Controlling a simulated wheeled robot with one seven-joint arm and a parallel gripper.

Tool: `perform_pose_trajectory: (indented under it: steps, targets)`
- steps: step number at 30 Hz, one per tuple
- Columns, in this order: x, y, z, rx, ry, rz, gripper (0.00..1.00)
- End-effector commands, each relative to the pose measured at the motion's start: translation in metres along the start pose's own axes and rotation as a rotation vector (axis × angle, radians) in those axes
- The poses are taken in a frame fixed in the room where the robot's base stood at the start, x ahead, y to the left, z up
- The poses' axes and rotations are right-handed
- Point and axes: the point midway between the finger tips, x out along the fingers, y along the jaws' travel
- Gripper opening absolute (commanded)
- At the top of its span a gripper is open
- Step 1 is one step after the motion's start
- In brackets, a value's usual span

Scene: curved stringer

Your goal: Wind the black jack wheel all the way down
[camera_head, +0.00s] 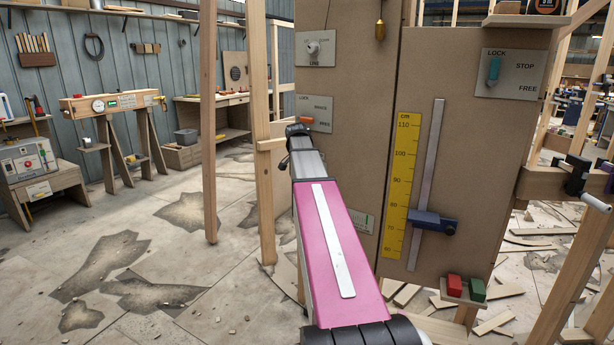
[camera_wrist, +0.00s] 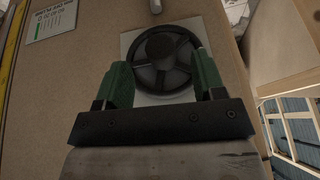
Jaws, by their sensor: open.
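The black jack wheel (camera_wrist: 181,68) is a spoked handwheel with a round hub, on a pale square plate (camera_wrist: 131,39) fixed to a brown panel. It shows in the wrist view, at the top middle. My gripper (camera_wrist: 162,72) is open, with its green fingers at the left and right of the wheel in the picture. I cannot tell whether the fingers touch the rim. In the head view my pink arm reaches away toward the panel, and the wheel and my gripper do not show there.
The brown panel (camera_head: 350,75) carries a yellow cm scale (camera_head: 402,170) and a slotted rail with a dark blue slider (camera_head: 433,222). A lock/free switch plate (camera_head: 510,73) is at upper right. Wooden posts (camera_head: 208,120) stand left of my arm. Open floor lies farther left.

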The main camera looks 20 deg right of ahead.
Motion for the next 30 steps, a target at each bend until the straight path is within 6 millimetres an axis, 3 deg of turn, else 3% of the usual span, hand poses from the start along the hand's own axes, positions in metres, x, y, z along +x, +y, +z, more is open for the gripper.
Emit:
perform_pose_trajectory:
  steps: [6, 12, 30]
  targets:
    - [-0.039, 0.001, 0.0, 0.0, 0.001, 0.0, 0.63]
    - [-0.061, 0.0, 0.0, 0.0, 0.0, 0.0, 0.63]
    - [-0.068, 0.0, 0.0, 0.0, -0.001, 0.001, 0.63]
